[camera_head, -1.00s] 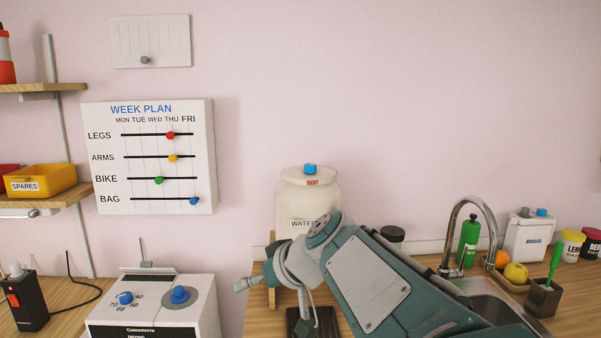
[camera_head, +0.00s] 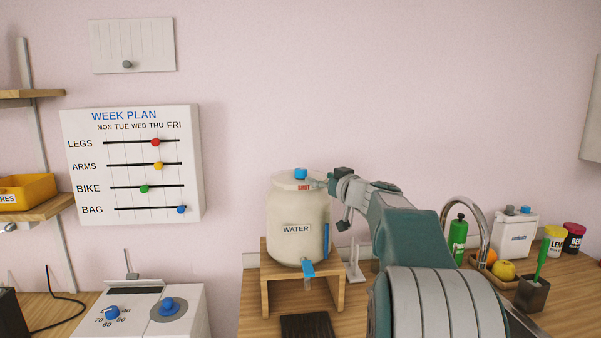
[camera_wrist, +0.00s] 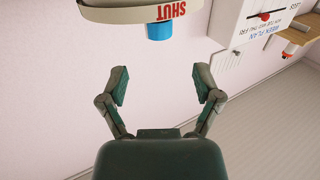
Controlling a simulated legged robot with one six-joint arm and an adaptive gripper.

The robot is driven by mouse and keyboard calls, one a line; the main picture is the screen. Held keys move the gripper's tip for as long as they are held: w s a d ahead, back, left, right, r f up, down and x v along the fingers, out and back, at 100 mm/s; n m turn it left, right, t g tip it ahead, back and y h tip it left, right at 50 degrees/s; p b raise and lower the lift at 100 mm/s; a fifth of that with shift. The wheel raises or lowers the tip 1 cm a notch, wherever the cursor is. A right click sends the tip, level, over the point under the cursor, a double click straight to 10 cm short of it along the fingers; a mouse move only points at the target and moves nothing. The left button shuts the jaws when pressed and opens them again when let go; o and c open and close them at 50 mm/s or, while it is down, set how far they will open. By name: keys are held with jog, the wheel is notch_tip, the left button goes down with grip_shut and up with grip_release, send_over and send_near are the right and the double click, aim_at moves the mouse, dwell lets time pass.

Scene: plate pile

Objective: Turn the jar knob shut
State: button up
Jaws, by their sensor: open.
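The cream jar (camera_head: 283,212) labelled WATER stands upright on a wooden stand in the head view. Its blue knob (camera_head: 300,174) sits on top of the lid (camera_head: 285,182), above a red SHUT mark on the lid's edge. In the wrist view the picture is upside down, with the blue knob (camera_wrist: 159,31) and the SHUT lid edge (camera_wrist: 187,11) at the top. My gripper (camera_wrist: 162,84) is open and empty, its two fingers apart and clear of the knob. In the head view my gripper (camera_head: 322,184) is at the lid's right side; its fingers are partly unclear there.
The wooden stand (camera_head: 264,283) holds the jar, whose blue tap (camera_head: 308,268) points forward. A white timer box (camera_head: 180,325) is at the left. A sink faucet (camera_head: 463,205), green bottle (camera_head: 458,240) and fruit are at the right. The wall above the jar is clear.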

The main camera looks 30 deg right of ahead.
aim_at(305, 172)
jog(key=w, duration=0.8)
jog(key=shift+w+d+f, duration=0.15)
jog(key=shift+w+d, duration=0.1)
jog(key=shift+w, duration=0.25)
jog(key=shift+w+a, duration=0.15)
jog(key=shift+a, duration=0.25)
jog(key=shift+c, duration=0.2)
grip_shut()
